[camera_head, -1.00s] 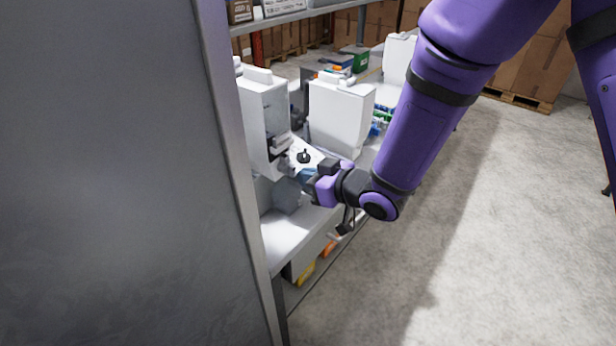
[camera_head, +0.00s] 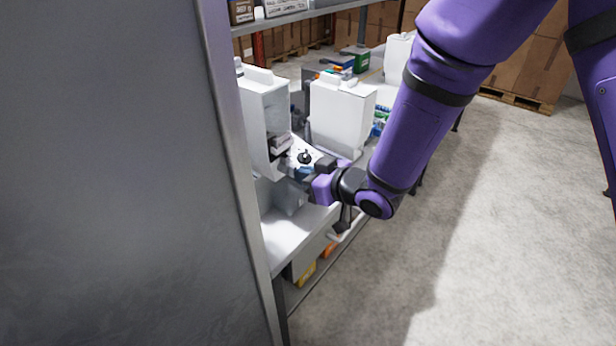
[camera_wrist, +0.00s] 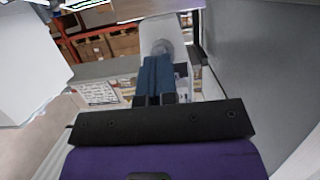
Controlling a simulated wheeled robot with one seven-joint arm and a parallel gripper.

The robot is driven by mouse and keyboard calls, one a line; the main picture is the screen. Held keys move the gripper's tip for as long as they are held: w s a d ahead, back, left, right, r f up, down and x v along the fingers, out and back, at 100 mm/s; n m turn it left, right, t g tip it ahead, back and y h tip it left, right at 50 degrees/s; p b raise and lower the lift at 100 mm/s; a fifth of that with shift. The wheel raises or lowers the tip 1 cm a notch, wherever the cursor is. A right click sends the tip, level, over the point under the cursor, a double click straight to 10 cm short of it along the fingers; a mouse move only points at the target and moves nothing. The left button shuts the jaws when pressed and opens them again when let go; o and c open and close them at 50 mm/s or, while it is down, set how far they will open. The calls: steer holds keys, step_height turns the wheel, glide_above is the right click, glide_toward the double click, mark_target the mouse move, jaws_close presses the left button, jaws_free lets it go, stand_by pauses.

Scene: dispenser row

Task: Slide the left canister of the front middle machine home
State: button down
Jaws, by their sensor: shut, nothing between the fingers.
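My gripper (camera_head: 303,174) is in front of the nearest white machine (camera_head: 262,115), beside a white part with a black knob (camera_head: 304,157). In the wrist view its blue fingers (camera_wrist: 158,66) are shut together with nothing between them. Their tips point at a grey round knob (camera_wrist: 163,47) on a white upright part that looks like a canister; whether they touch it I cannot tell. A second white machine (camera_head: 338,112) stands behind. The canister's seating is hidden, and I cannot tell left from right canister here.
A large grey panel (camera_head: 110,170) fills the left of the head view, close to the machines. A blue-grey block (camera_head: 289,196) sits below the nearest machine on the white shelf (camera_head: 290,236). Open concrete floor (camera_head: 460,240) lies to the right.

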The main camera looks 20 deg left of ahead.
mark_target(291, 175)
steer(key=shift+w+a, duration=0.25)
steer(key=shift+a, duration=0.35)
steer(key=shift+w+a, duration=0.25)
steer(key=shift+a, duration=0.4)
steer(key=shift+w+a, duration=0.25)
steer(key=shift+a, duration=0.45)
steer(key=s+d, duration=0.3)
steer(key=d, duration=0.4)
steer(key=shift+d, duration=0.2)
